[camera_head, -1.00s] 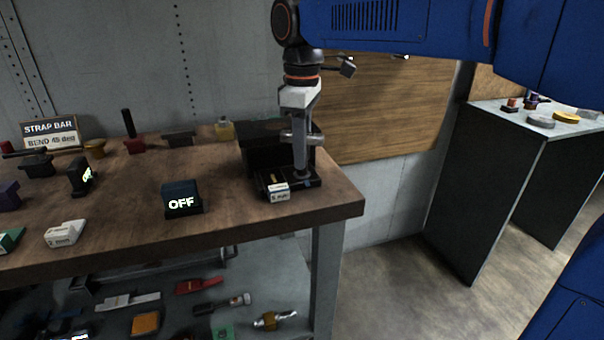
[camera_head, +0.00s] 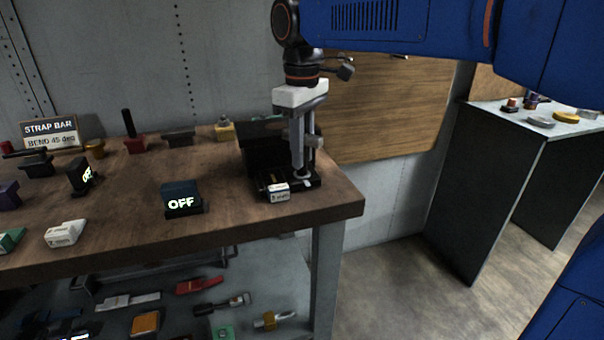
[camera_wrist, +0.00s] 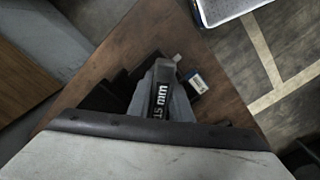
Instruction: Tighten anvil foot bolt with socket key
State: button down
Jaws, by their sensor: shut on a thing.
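The black anvil (camera_head: 262,150) stands at the right end of the wooden bench, with a low black foot on its near side. My gripper (camera_head: 304,140) points down over the foot. It is shut on the grey socket key, whose dark label reading "15 mm" shows in the wrist view (camera_wrist: 162,97). The key stands about upright, with its lower end at the right part of the foot. The foot bolt is hidden beneath it, and I cannot tell how the socket sits on it.
A small white labelled block (camera_head: 279,193) sits just in front of the foot. A dark block reading "OFF" (camera_head: 181,197) stands to the left on the bench (camera_head: 130,200). Several small tools lie farther left and on the shelf below. Floor is clear right of the bench.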

jog(key=shift+m, duration=1.2)
jog(key=shift+m, duration=1.2)
jog(key=shift+w+m, duration=0.1)
jog(key=shift+m, duration=1.1)
